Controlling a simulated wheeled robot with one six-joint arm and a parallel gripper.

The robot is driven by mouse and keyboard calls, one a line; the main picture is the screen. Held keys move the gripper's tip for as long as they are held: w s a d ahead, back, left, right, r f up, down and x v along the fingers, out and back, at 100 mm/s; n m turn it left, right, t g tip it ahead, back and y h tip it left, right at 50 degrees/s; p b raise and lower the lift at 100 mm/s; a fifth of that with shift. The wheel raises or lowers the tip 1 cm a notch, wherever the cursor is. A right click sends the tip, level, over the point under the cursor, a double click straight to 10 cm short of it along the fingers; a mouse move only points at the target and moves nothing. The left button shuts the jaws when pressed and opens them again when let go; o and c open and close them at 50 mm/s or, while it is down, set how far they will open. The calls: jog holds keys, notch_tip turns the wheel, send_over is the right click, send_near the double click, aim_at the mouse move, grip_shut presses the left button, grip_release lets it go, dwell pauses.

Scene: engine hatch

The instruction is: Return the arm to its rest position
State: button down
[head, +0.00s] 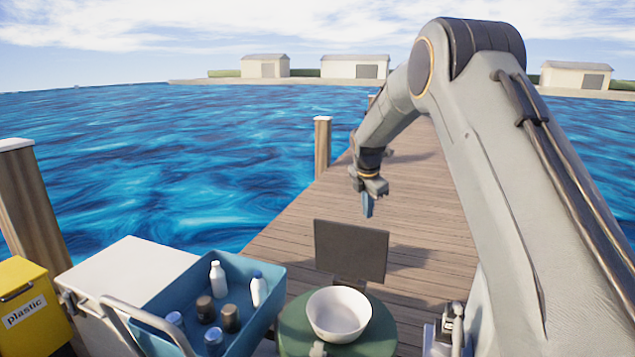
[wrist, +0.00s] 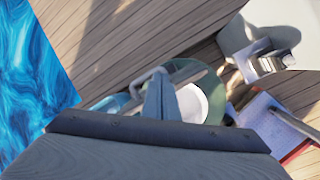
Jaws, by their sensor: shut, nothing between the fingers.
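My gripper (head: 367,205) hangs at the end of my raised grey arm, above the wooden dock in the head view. It points down with its blue-grey fingers together and nothing between them. In the wrist view the closed fingers (wrist: 161,98) show in front of a white bowl and a green round surface below. The gripper is apart from everything around it.
A white bowl (head: 338,313) sits on a green round table (head: 380,338) beside an upright dark panel (head: 350,252). A blue bin (head: 262,303) holds several bottles and jars. A yellow box (head: 32,325) is labelled plastic. Water (head: 150,150) borders the dock (head: 425,215).

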jog(key=s+d+f+m+g, duration=0.1)
jog(key=s+m, duration=1)
jog(key=s, duration=1.2)
jog(key=s+d+f+m+g+y, duration=0.1)
jog(key=s+f+m+g, duration=0.1)
jog(key=s+m, duration=1)
jog(key=s, duration=1.1)
jog(key=shift+d+f+m, duration=0.15)
jog(key=shift+f+m, duration=0.15)
jog(key=shift+f, duration=0.1)
